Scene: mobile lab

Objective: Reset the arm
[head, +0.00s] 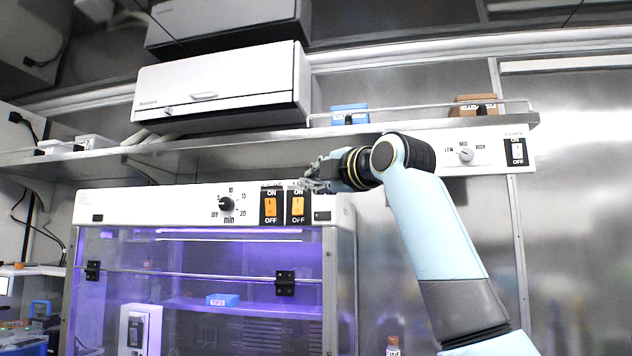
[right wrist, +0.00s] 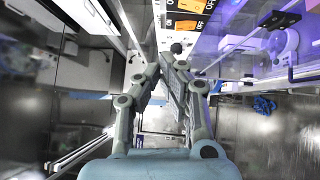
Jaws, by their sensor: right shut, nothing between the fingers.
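My right arm (head: 435,230) rises from the lower right of the head view and bends left at its upper joint. Its right gripper (head: 312,184) is beside the top right of the cabinet's control panel, close to the two orange rocker switches (head: 297,206). In the right wrist view the right gripper (right wrist: 170,62) has its fingertips together with nothing between them. The orange switches (right wrist: 186,25) show just beyond the fingertips. I cannot tell whether the fingertips touch the panel. My left gripper is in neither view.
The purple-lit cabinet (head: 340,290) has a timer knob (head: 226,204) on its panel. A metal shelf (head: 250,154) runs above it, bearing a blue box (head: 349,108) and a brown box (head: 476,104). A control strip (head: 465,154) is right of the gripper. The wall right of my arm is bare.

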